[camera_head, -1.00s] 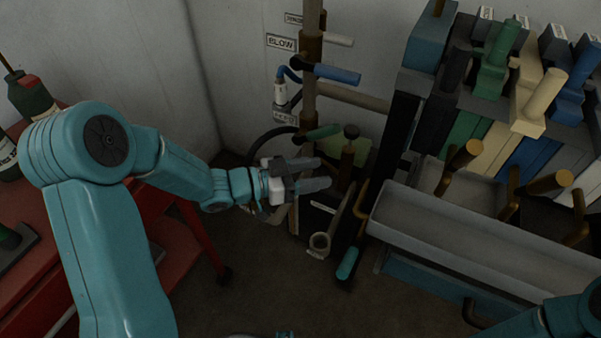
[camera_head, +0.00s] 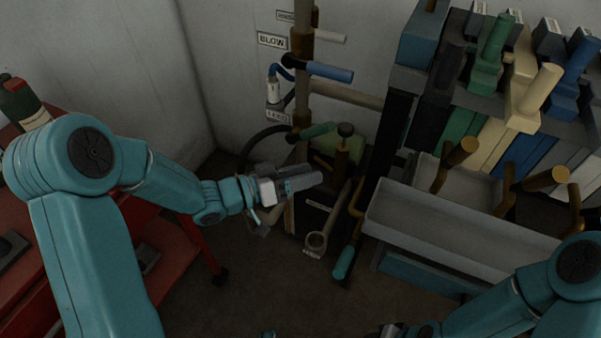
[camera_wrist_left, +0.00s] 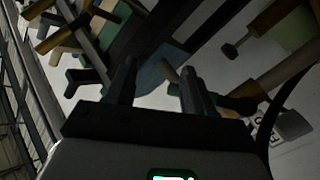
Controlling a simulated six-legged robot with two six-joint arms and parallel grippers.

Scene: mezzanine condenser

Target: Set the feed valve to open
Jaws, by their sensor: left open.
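The label reading FEED (camera_head: 278,117) is on the wall beside an upright brown pipe. A green lever (camera_head: 318,131), apparently the feed valve's handle, sticks out to the right from the pipe just below that label. My left gripper (camera_head: 308,181) is below the green lever, apart from it. In the left wrist view its two fingers (camera_wrist_left: 158,85) are spread with nothing between them. Part of a lettered label (camera_wrist_left: 263,130) shows at the right there. My right gripper (camera_head: 388,331) only just shows at the bottom edge, and its jaws cannot be made out.
A blue lever (camera_head: 330,71) under the BLOW label (camera_head: 272,40) and a white lever (camera_head: 330,37) are higher on the pipe. A grey trough (camera_head: 460,222) and coloured blocks stand at right. A red bench (camera_head: 165,240) is at left. Open floor lies between.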

